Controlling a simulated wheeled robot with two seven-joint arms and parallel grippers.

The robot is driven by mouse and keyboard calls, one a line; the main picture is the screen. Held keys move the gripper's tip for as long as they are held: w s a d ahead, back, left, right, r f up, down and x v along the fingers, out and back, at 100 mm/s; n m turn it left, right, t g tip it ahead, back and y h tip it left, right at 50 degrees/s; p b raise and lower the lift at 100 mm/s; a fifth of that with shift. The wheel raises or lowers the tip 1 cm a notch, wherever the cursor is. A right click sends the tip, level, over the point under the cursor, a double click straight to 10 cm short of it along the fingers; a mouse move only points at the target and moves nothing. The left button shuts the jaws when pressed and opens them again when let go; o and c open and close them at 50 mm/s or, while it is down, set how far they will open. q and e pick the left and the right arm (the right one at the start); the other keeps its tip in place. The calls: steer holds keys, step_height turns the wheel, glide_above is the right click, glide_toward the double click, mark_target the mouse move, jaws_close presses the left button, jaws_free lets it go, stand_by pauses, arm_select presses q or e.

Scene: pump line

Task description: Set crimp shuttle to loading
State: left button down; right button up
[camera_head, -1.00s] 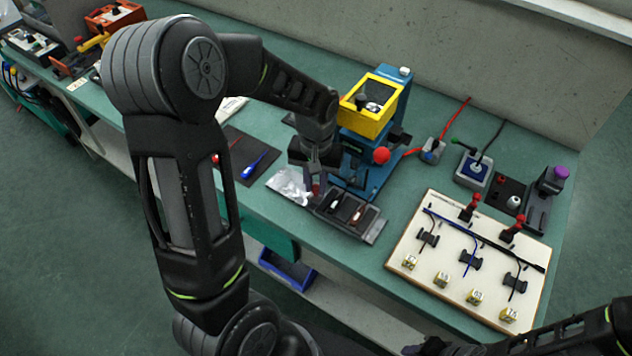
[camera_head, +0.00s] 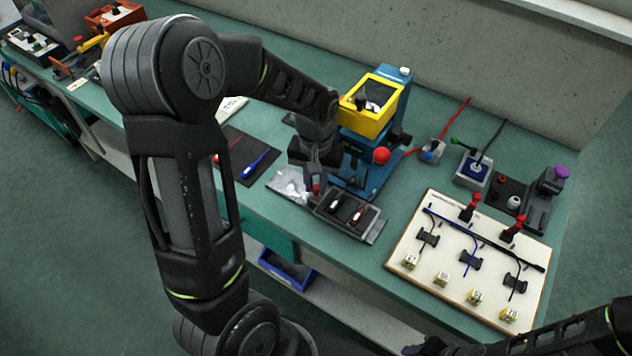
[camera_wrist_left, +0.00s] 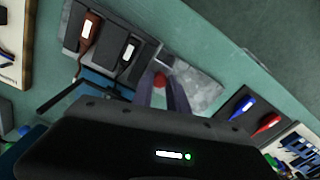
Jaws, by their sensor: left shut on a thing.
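The crimp shuttle (camera_head: 372,228) is a dark slide tray with two nests, each holding a small part, one white-marked and one brown. It lies in front of the blue press (camera_head: 362,175) with the yellow guard (camera_head: 366,122). A red knob (camera_wrist_left: 160,80) shows at the shuttle's end, between the fingers in the left wrist view. My left gripper (camera_head: 316,185) is shut on this knob, and its hand hides part of that end. The shuttle also shows in the left wrist view (camera_wrist_left: 142,62). My right gripper (camera_head: 428,346) is at the bottom edge, dark and partly cut off.
A dark mat (camera_head: 236,143) holds a blue and a red tool. A white wiring board (camera_head: 408,240) stands to the right. A red ball (camera_head: 381,155) sits on the press's side.

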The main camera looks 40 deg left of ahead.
arm_select(q)
steer(key=a+b, duration=0.1)
steer(key=a, duration=1.2)
steer(key=shift+s, duration=0.1)
steer(key=shift+a+r, duration=0.1)
steer(key=shift+a, duration=0.1)
steer(key=c, duration=1.3)
jaws_free()
steer(key=shift+a, duration=0.1)
step_height(320, 180, up, 8)
steer(key=b, duration=0.1)
